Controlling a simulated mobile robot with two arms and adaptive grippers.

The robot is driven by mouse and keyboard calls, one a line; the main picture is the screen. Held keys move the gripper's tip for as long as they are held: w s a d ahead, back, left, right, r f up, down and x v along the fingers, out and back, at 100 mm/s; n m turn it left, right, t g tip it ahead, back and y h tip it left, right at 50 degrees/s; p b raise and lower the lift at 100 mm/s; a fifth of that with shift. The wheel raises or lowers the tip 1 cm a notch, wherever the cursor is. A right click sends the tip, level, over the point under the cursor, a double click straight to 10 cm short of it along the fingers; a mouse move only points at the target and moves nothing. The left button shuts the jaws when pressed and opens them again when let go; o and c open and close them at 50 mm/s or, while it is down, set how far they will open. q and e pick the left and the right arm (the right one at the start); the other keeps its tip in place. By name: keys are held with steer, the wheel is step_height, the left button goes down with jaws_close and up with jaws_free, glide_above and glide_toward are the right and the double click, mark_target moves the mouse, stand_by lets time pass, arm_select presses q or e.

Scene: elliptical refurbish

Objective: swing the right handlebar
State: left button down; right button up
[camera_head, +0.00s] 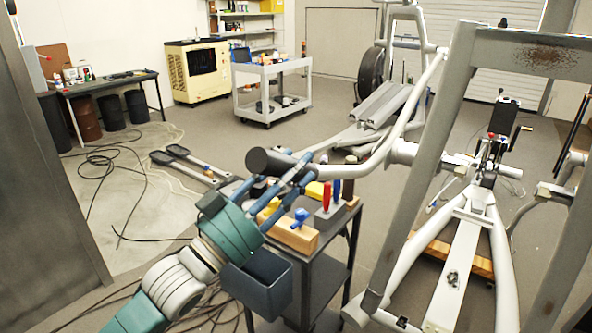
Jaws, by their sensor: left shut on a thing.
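A grey handlebar (407,122) of the elliptical machine curves down from the top centre towards the left and ends in a dark, round grip (268,161). My left gripper (297,168), with blue fingers, comes up from the lower left and is shut on the handlebar just behind this grip. The fingers hide part of the bar. My right gripper is not in view.
A dark tool cart (329,262) with screwdrivers and a wooden block stands just under the handlebar and my left gripper. The machine's thick grey frame (404,228) fills the right side. Cables (118,185) lie on the floor at left. A grey trolley (271,94) stands behind.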

arm_select(q)
steer(key=shift+w+f, duration=0.1)
steer(key=shift+f, duration=0.4)
steer(key=c, duration=1)
jaws_free()
steer(key=shift+r, duration=0.25)
steer(key=v, duration=1.2)
steer(key=shift+r, duration=0.1)
